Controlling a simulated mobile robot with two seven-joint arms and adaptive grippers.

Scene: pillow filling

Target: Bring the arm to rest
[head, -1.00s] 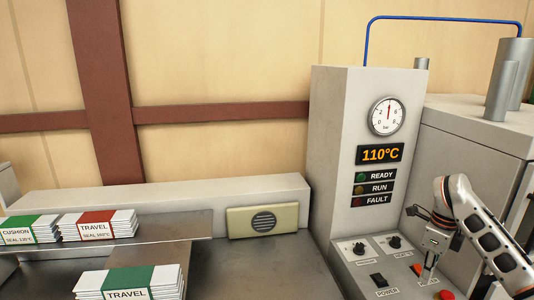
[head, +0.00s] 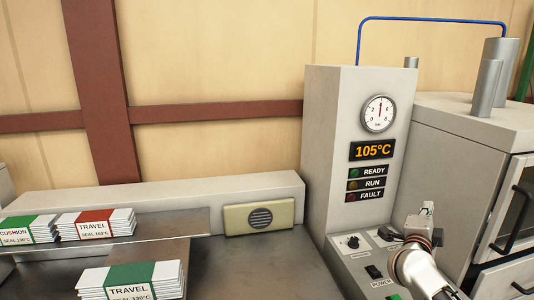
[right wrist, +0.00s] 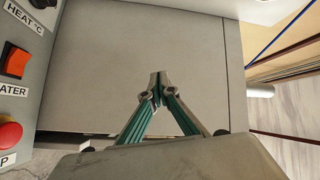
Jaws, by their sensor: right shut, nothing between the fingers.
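My right gripper (head: 428,208) shows small and partly hidden behind its own wrist at the lower right of the head view. It is over the right part of the control panel (head: 340,246), in front of the grey machine. In the right wrist view the fingertips (right wrist: 157,76) meet, with nothing between them, against a plain grey surface (right wrist: 150,45). The orange-red switch (right wrist: 16,62) and the red button (right wrist: 8,134) are to the left, apart from the fingers. My left gripper is not in view.
The display (head: 373,150) reads 105°C below a pressure gauge (head: 379,113). A grey cabinet (head: 470,160) with dark handles stands at the right. Stacks of labelled packets, such as the green-banded TRAVEL stack (head: 130,281), lie on the left. The bench (head: 255,270) beside the panel is clear.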

